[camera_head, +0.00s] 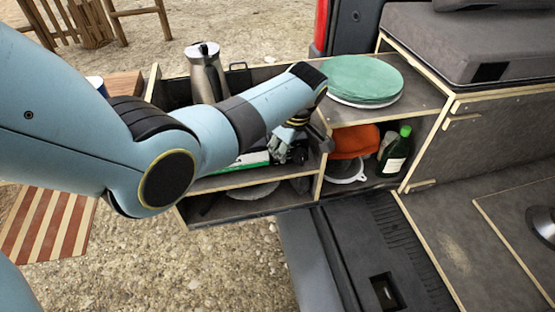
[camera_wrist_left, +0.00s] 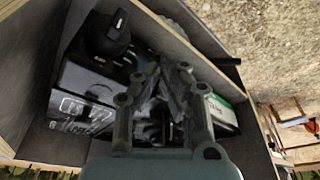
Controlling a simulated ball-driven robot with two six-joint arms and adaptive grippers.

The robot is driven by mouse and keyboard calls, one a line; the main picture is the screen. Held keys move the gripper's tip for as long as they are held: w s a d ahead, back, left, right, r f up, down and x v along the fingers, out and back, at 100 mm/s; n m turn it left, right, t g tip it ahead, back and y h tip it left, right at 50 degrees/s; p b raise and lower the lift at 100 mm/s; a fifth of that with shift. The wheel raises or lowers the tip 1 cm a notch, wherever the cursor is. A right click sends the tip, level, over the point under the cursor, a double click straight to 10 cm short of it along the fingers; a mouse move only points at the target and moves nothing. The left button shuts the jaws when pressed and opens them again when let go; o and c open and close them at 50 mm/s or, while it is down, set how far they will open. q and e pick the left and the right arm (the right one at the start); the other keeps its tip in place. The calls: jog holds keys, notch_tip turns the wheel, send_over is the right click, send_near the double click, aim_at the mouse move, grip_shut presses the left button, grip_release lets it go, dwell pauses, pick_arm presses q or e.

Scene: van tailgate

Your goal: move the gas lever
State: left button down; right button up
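My left gripper (camera_head: 280,145) reaches down into the upper compartment of the tailgate shelf in the head view. In the left wrist view its fingers (camera_wrist_left: 163,80) are drawn together, with nothing clearly held between them. A black stove-like unit (camera_wrist_left: 85,95) with white markings lies under and left of the fingers. A round black knob (camera_wrist_left: 118,25), perhaps the gas lever, sits at its upper end, apart from the fingertips. A green and white box (camera_wrist_left: 220,115) lies right of the fingers. In the head view my arm hides most of the compartment. My right gripper is not in view.
A metal jug (camera_head: 205,75) stands behind my forearm. Green plates (camera_head: 362,78) are stacked on the shelf top. Wooden shelf walls closely surround the gripper.

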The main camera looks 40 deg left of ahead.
pick_arm(q)
jog(key=shift+f, duration=0.3)
jog(key=shift+s+f+b, duration=0.1)
jog(key=shift+f+b, duration=0.75)
jog(key=shift+f, duration=0.05)
jog(key=shift+r, duration=0.2)
jog(key=d+p, duration=0.1)
jog(key=d+r, duration=0.1)
jog(key=d, duration=0.1)
jog(key=shift+p, duration=0.4)
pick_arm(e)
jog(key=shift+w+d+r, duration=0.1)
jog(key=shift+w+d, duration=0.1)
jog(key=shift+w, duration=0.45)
